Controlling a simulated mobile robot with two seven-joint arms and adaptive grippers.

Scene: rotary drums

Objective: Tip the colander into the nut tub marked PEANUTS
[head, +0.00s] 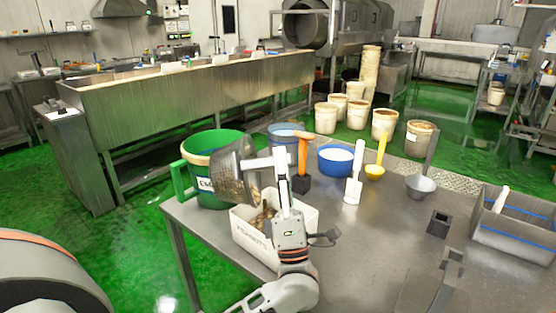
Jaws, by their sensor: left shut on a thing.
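My left gripper (268,163) is shut on the colander, over the near left part of the table. The colander (226,168) is grey metal and tipped steeply, with brown bits showing at its lower side. It is above and at the left of the white nut tub (252,240), whose front lettering looks like PEANUTS. Brown bits (263,217) lie in the tub. My left arm hides the tub's right part. I cannot tell whether bits are falling. My right gripper is not in view.
A green bucket (204,141), its label partly hidden, stands behind the colander. A grey divided bin (512,244) is at right. The table's middle is mostly clear.

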